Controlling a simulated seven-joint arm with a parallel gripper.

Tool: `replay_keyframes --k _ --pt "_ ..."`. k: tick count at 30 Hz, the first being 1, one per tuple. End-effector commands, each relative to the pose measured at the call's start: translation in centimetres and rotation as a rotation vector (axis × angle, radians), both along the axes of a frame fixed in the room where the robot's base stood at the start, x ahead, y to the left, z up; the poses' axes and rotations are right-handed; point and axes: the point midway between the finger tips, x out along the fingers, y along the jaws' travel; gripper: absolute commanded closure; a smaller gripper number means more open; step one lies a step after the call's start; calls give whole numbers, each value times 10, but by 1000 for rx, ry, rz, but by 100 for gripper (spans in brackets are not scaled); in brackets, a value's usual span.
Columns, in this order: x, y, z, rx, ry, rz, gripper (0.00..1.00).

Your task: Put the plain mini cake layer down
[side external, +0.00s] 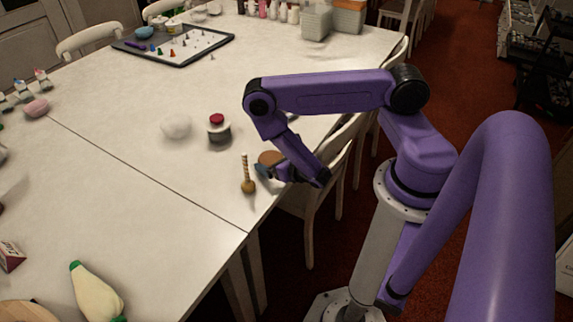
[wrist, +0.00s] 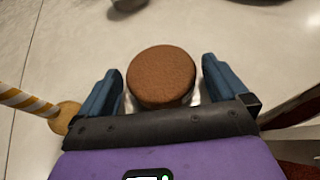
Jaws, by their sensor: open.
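The plain mini cake layer (wrist: 161,76) is a round brown disc between the two blue fingers of my gripper (wrist: 162,85) in the wrist view. Gaps show between it and both fingers. Something pale shows under its lower edge; I cannot tell what it is. In the side external view the brown layer (side external: 270,158) is near the table's right edge, at the end of my gripper (side external: 268,170), partly hidden by it. My gripper is open and low over the table.
A striped stick with a round golden end (side external: 248,178) is close left of my gripper. A dark stand with a red top (side external: 218,130) and a white round thing (side external: 176,125) are behind it. A tray (side external: 172,62) of small pieces lies farther back. The table's middle is mostly clear.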

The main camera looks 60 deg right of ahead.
Motion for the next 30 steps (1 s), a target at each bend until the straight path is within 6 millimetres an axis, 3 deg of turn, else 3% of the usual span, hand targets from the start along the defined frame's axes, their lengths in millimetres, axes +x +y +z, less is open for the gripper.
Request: replay_keyframes --k 12,30 --pt "-56 21 23 -6 7 13 0" --pt "-92 32 40 -7 5 11 0"
